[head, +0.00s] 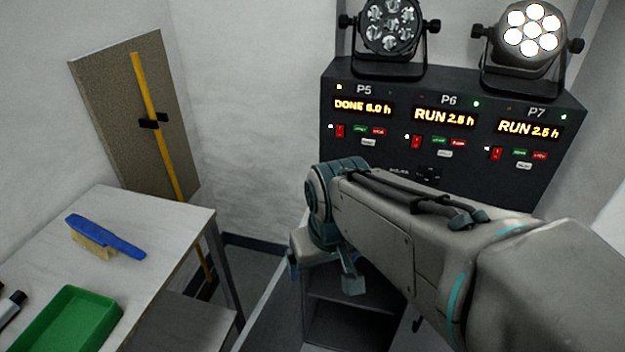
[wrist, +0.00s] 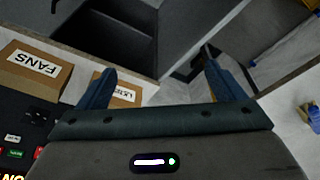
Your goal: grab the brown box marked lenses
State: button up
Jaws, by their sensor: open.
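The brown box marked with a white label (wrist: 124,94), partly readable as "LENSES", shows in the wrist view behind my left finger. The finger hides part of it and its label. My gripper (wrist: 160,70) is open, with nothing between its two blue fingers. In the head view my gripper (head: 322,282) points down in front of the black control panel. I cannot make out the lenses box in the head view, where my arm covers that area.
A second brown box marked "FANS" (wrist: 36,72) stands left of the lenses box. The black panel (head: 400,100) carries lamps and lit displays. A table (head: 165,225) at left holds a blue brush (head: 105,237) and a green tray (head: 70,320). An open shelf (head: 345,315) is below my gripper.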

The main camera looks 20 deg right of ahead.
jog(key=w+d+f+n+y, duration=0.1)
jog(key=w+d+n, duration=0.2)
jog(key=w+d, duration=0.3)
jog(key=w+d+n+y+p, duration=0.1)
jog(key=w+d+n, duration=0.3)
jog(key=w+d, duration=0.3)
jog(key=w+d+f+n+y+p, duration=0.1)
jog(key=w+d+n+y, duration=0.1)
jog(key=w+d+n, duration=0.2)
jog(key=shift+w+d+f, duration=0.15)
jog(key=shift+w+d, duration=0.75)
jog(key=shift+w, duration=0.1)
jog(key=shift+w+d+f, duration=0.15)
jog(key=shift+w+d, duration=0.7)
jog(key=shift+w, duration=0.15)
jog(key=x, duration=1)
jog(key=p+x, duration=0.1)
jog(key=x, duration=0.1)
jog(key=shift+w+a+f, duration=0.1)
jog(key=shift+w+a, duration=0.2)
jog(key=shift+a, duration=0.2)
jog(key=shift+a+f, duration=0.1)
jog(key=shift+f, duration=0.3)
jog(key=shift+f, duration=0.25)
